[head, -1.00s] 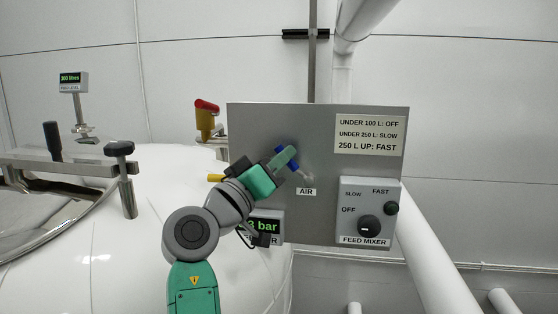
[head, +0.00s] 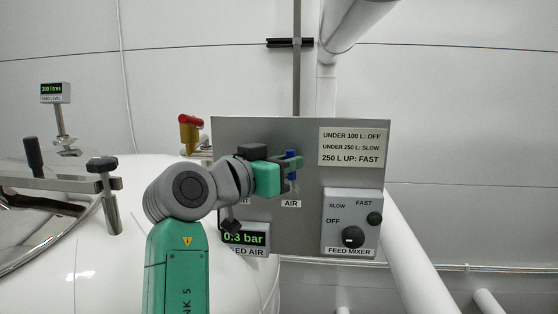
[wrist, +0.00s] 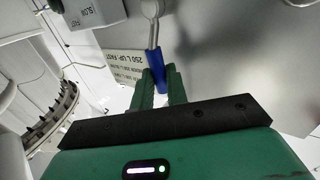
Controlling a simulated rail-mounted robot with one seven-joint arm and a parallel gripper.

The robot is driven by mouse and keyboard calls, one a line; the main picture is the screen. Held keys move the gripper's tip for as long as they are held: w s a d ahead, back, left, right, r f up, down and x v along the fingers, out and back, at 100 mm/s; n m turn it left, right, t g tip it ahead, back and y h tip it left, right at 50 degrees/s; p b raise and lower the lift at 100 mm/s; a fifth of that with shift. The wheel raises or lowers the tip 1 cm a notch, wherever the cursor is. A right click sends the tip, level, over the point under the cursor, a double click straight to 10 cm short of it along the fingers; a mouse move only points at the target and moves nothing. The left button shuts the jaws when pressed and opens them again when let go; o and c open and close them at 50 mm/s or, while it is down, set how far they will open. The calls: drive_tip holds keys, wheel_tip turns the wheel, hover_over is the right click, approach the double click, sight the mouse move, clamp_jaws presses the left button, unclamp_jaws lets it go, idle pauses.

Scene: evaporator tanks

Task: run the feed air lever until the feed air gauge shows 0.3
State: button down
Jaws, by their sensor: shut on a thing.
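The blue feed air lever (head: 291,157) stands about upright on the grey panel, above the AIR label (head: 291,204). My gripper (head: 289,163) is shut on the lever's blue handle. In the wrist view the blue handle (wrist: 156,66) lies between my green fingers (wrist: 160,84), with its metal stem running up to the panel. The feed air gauge (head: 244,238) below reads 0.3 bar. Its casing is partly covered by my arm.
The feed mixer box (head: 352,222) with a black knob and a green button sits to the right on the panel. A white pipe (head: 408,240) runs down at the right. The level display (head: 55,92) reads 200 litres.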

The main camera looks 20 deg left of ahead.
drive_tip(key=shift+d+r+m, duration=0.1)
drive_tip(key=shift+d+m, duration=0.15)
drive_tip(key=shift+m, duration=0.15)
drive_tip(key=c, duration=1.4)
unclamp_jaws()
drive_tip(key=b+v, duration=0.2)
drive_tip(key=v, duration=0.5)
drive_tip(key=shift+s+a+r, duration=0.15)
drive_tip(key=shift+s, duration=0.2)
